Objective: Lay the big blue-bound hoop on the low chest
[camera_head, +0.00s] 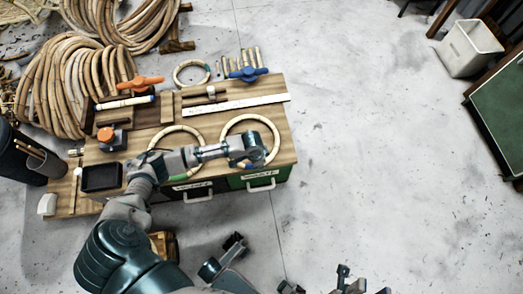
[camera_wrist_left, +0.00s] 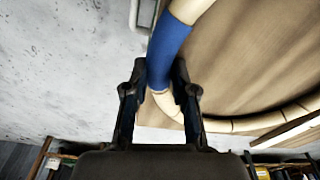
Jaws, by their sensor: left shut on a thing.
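The big hoop (camera_head: 224,131) is pale cane and lies over the front right of the workbench top in the head view. In the left wrist view its blue binding (camera_wrist_left: 168,45) runs down between the fingers. My left gripper (camera_wrist_left: 160,100) is shut on the hoop at this binding. In the head view my left wrist covers the hoop's lower right part and hides the fingertips. I cannot tell whether the hoop touches the bench. A green-topped low chest (camera_head: 502,118) stands at the right edge. Dark parts of mine show at the bottom; my right gripper's jaws are unclear.
The workbench (camera_head: 285,115) holds another hoop (camera_head: 158,133), a black tray (camera_head: 101,178), a pale ruler (camera_head: 240,103) and clamps. Rattan coils (camera_head: 60,85) lie at left. A white bin (camera_head: 468,48) stands near the chest. Open floor (camera_head: 380,130) lies between bench and chest.

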